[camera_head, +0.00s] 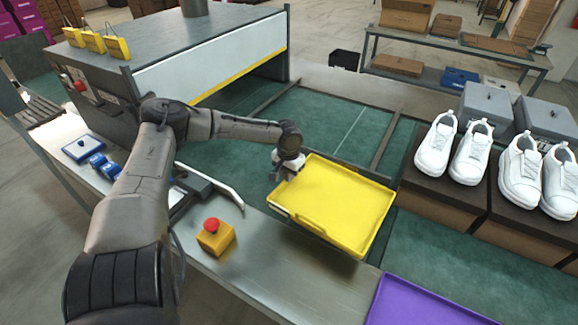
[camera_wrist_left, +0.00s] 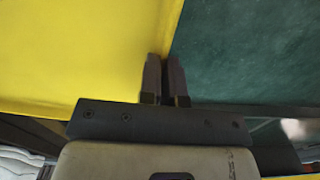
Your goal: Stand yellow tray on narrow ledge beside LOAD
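The yellow tray (camera_head: 340,203) lies flat or nearly flat over the green belt, its near edge overlapping the metal ledge (camera_head: 270,262). I cannot tell whether it rests there or hangs just above. My left gripper (camera_head: 285,174) is at the tray's left edge. In the left wrist view, the fingers (camera_wrist_left: 165,82) are close together on either side of the edge of the yellow tray (camera_wrist_left: 75,55), one finger over yellow and one over green. No LOAD marking is readable. My right gripper is out of view.
A yellow box with a red button (camera_head: 214,237) stands on the ledge left of the tray. A purple tray (camera_head: 425,305) is at the front right. White shoes (camera_head: 455,150) stand on dark-topped boxes at right. A grey machine housing (camera_head: 180,50) is behind left. Green belt (camera_head: 340,125) is bare behind the tray.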

